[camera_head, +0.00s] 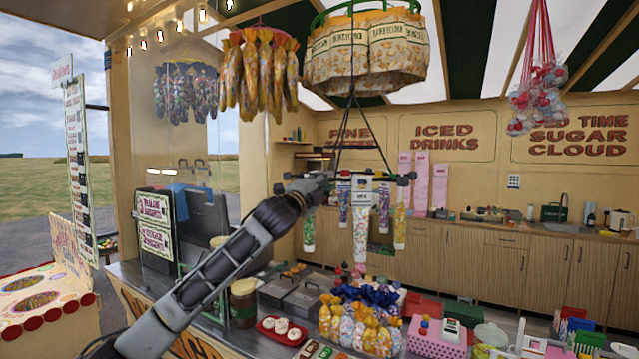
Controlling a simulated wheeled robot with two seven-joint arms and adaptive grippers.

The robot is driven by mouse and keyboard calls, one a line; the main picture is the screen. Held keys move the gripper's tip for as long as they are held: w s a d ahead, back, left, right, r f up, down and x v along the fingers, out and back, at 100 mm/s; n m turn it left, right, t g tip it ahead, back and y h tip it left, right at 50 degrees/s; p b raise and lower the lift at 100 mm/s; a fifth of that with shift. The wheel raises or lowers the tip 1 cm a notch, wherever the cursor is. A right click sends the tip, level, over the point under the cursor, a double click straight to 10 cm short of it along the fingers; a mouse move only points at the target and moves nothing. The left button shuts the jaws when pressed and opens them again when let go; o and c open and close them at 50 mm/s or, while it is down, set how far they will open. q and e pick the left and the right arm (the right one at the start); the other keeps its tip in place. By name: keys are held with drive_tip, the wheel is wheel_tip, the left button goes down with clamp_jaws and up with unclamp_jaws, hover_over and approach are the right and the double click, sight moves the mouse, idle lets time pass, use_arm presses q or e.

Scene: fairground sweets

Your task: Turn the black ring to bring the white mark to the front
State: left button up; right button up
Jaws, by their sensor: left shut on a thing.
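The black ring (345,175) hangs on black cords below a round rack of yellow patterned bags. It is seen nearly edge-on, and several colourful tubes hang from it. A small white patch (362,184) shows on its near side, above a white-topped tube (361,218); I cannot tell whether it is the mark or part of that tube. My left gripper (318,184) is at the ring's left end, shut on it. The fingertips are small and partly hidden against the ring. My right gripper is not in view.
Below the ring, the counter holds wrapped sweets (358,325), a red tray (281,331) of white buns, metal lidded bins (300,298) and a pink basket (437,338). Bunches of wrapped cones (262,75) hang at upper left. The air right of the ring is clear.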

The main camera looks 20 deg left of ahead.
sight(364, 182)
use_arm(q)
drive_tip(key=shift+w+d+f+p, duration=0.1)
drive_tip(key=shift+w+d+p, duration=0.1)
drive_tip(key=shift+d, duration=1.05)
drive_tip(key=shift+w+d+f+p, duration=0.1)
drive_tip(key=shift+d+p, duration=0.1)
drive_tip(key=shift+d, duration=1.05)
drive_tip(key=shift+w+d+r+p, duration=0.15)
drive_tip(key=shift+d+p, duration=0.15)
drive_tip(key=shift+d, duration=0.6)
drive_tip(key=shift+w+d+p, duration=0.15)
drive_tip(key=shift+w+d, duration=0.1)
drive_tip(key=shift+d, duration=0.4)
drive_tip(key=shift+w+d+p, duration=0.2)
drive_tip(key=shift+d, duration=0.45)
drive_tip(key=shift+w+d+p, duration=0.15)
drive_tip(key=shift+w+d, duration=0.1)
drive_tip(key=shift+d, duration=0.4)
drive_tip(key=o, duration=0.8)
drive_tip(key=shift+s, duration=0.1)
